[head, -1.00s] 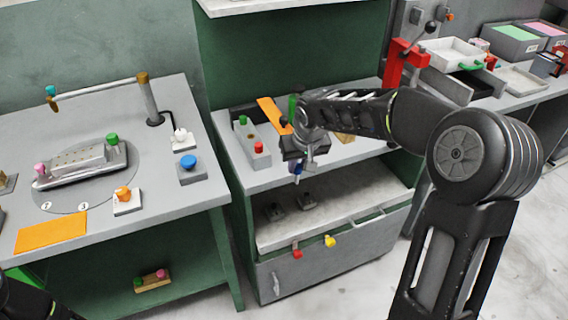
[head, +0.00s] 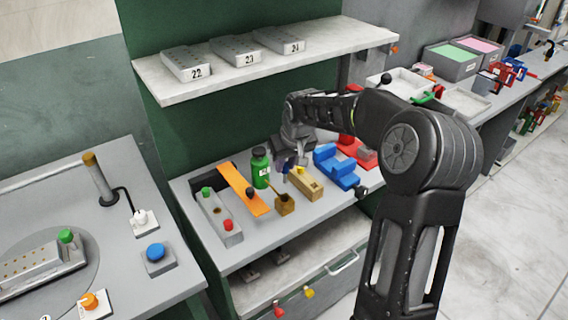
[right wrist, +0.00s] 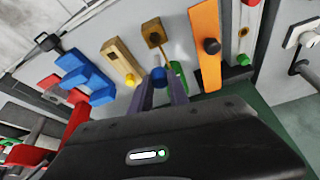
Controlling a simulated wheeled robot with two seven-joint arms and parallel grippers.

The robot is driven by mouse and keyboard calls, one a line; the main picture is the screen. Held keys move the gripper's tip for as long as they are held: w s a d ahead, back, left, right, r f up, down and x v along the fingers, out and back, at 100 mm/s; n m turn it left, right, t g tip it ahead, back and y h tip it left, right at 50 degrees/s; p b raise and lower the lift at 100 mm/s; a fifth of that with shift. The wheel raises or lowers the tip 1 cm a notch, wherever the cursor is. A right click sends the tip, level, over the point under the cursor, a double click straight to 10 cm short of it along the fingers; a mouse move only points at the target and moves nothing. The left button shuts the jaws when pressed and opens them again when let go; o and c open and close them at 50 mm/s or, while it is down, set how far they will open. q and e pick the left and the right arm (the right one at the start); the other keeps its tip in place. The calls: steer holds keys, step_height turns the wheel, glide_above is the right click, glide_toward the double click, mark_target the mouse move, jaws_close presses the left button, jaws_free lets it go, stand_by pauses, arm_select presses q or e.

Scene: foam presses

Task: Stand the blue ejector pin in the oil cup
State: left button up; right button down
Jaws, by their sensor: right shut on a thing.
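My right gripper (head: 288,164) is shut on the blue ejector pin (head: 288,169), above the back of the grey bench. In the right wrist view the pin's round blue end (right wrist: 158,74) shows between the two fingers (right wrist: 162,92); the rest of the pin is hidden. A small brown, square-topped cup (head: 285,204), which looks like the oil cup, stands in front of the gripper, apart from the pin. A thin stick leans out of it. The cup also shows just beyond the fingers in the right wrist view (right wrist: 152,32). My left gripper is not in view.
Close around are a green bottle (head: 260,168), a wooden block (head: 306,185) with a yellow-topped piece, a blue block (head: 335,167) and an orange strip (head: 243,190) with a black knob. A shelf (head: 270,62) with numbered grey blocks hangs above the bench.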

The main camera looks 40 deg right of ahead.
mark_target(285, 179)
steer(key=shift+f, duration=0.1)
steer(key=shift+f+b, duration=0.15)
steer(key=shift+b, duration=0.2)
step_height(285, 179, down, 3)
steer(key=shift+b, duration=1.2)
steer(key=shift+f+b, duration=0.95)
steer(key=shift+f, duration=0.25)
steer(key=shift+b, duration=0.3)
steer(key=shift+f+b, duration=1.85)
steer(key=shift+f, duration=0.4)
steer(key=c, duration=1.2)
jaws_free()
steer(key=shift+o, duration=0.2)
